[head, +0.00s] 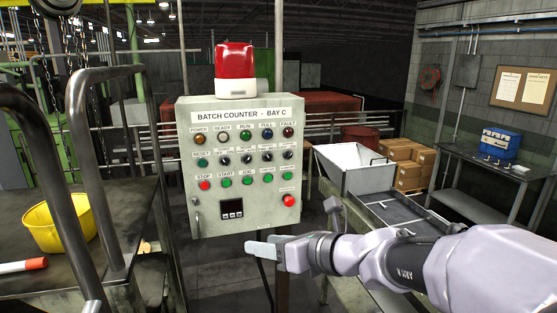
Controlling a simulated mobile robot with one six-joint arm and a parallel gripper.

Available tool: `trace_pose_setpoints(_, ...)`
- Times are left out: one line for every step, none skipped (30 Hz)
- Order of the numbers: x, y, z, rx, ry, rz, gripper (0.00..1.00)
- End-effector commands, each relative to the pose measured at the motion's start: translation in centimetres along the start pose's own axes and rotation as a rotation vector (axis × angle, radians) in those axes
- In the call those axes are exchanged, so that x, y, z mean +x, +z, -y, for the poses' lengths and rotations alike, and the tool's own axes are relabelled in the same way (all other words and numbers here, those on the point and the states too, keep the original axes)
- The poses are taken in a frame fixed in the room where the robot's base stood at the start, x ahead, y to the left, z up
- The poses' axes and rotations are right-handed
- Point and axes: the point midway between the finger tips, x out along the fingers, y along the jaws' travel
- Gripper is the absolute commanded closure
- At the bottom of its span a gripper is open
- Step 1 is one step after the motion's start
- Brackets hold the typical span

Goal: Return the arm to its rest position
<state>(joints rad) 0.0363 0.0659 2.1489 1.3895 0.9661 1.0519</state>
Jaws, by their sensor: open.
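My arm reaches in from the right edge of the head view, stretched leftward across the lower right. My gripper (262,251) is at its left end, open, with nothing seen between its fingers. It is in front of and just below the lower edge of the grey control panel (245,175), which is labelled "BATCH COUNTER - BAY C". From this view I cannot tell whether the gripper touches the panel. The panel carries rows of coloured buttons and knobs, a small dark display (231,209) and a red button (289,200) at lower right.
A red beacon (235,62) tops the panel. A white hopper (352,170) and metal chute stand behind my arm. A bench (480,187) with a blue box (500,143) is at right.

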Motion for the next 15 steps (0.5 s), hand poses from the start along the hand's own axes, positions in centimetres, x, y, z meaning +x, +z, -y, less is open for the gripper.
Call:
trace_pose_setpoints(0.0, -3.1, -0.7, -0.116, 0.012, -0.032, 0.53)
trace_pose_setpoints(-0.3, -4.5, -1.3, -0.202, 0.022, -0.058, 0.53)
trace_pose_setpoints(-0.8, -6.7, -2.0, -0.326, 0.036, -0.097, 0.53)
trace_pose_setpoints(-1.2, -8.6, -2.6, -0.425, 0.049, -0.128, 0.53)
trace_pose_setpoints(-1.6, -10.6, -3.1, -0.533, 0.062, -0.161, 0.53)
trace_pose_setpoints(-2.3, -13.5, -3.6, -0.684, 0.083, -0.209, 0.53)
trace_pose_setpoints(-2.9, -15.9, -4.0, -0.807, 0.100, -0.248, 0.53)
trace_pose_setpoints(-3.5, -18.4, -4.2, -0.934, 0.119, -0.290, 0.53)
trace_pose_setpoints(-4.4, -22.1, -4.2, -1.115, 0.149, -0.352, 0.53)
trace_pose_setpoints(-5.1, -24.9, -4.1, -1.254, 0.174, -0.402, 0.53)
trace_pose_setpoints(-5.9, -27.6, -3.9, -1.391, 0.202, -0.454, 0.53)
trace_pose_setpoints(-7.0, -31.0, -3.4, -1.567, 0.240, -0.524, 0.53)
trace_pose_setpoints(-7.8, -33.3, -2.9, -1.688, 0.271, -0.577, 0.53)
trace_pose_setpoints(-8.6, -35.2, -2.4, -1.796, 0.301, -0.626, 0.53)
trace_pose_setpoints(-9.6, -37.4, -1.8, -1.921, 0.339, -0.687, 0.53)
